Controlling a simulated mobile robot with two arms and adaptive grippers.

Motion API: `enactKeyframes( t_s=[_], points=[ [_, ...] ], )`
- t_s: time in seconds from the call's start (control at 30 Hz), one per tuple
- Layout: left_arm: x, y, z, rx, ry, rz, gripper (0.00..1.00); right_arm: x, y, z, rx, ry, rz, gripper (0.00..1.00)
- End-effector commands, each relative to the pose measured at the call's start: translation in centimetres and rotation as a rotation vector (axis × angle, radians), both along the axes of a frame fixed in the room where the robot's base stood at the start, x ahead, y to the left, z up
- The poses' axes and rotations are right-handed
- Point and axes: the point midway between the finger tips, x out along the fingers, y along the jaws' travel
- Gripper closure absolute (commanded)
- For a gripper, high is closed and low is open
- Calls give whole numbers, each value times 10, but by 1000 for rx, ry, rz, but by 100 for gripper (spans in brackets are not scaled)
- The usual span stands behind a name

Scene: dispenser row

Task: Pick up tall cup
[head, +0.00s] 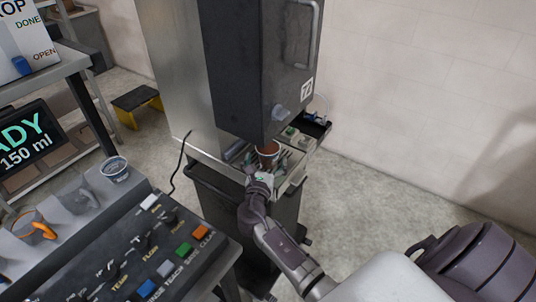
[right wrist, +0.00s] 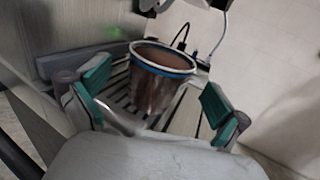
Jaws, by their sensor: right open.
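The tall cup (head: 268,152) stands under the dark dispenser in the head view. It has a white rim with a blue band and brown contents or interior. In the right wrist view the cup (right wrist: 158,85) stands upright on a slatted grate. My right gripper (head: 262,172) reaches toward it from the front. In the right wrist view its green-padded fingers are apart, one on each side of the cup, with gaps to it. The cup's lower part is partly hidden in the head view. My left gripper is not in view.
The dark dispenser box (head: 255,60) hangs right above the cup. The slatted drip grate (right wrist: 118,85) lies under it. A button console (head: 160,250) stands at the left, with a small cup (head: 115,168) and an orange-handled mug (head: 35,228). Clear floor lies to the right.

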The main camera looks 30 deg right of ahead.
Motion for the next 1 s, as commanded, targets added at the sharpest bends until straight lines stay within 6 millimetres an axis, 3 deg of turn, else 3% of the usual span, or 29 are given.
enactKeyframes(
  t_s=[0.17,0.43,0.87,1.0],
  points=[
    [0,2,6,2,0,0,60,16,-15,1,-1,1,-1,0],
    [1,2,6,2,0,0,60,18,-17,0,0,0,-1,0],
    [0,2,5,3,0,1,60,17,-17,0,1,1,-1,72],
    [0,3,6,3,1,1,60,18,-17,0,0,-1,0,74]
  ],
)
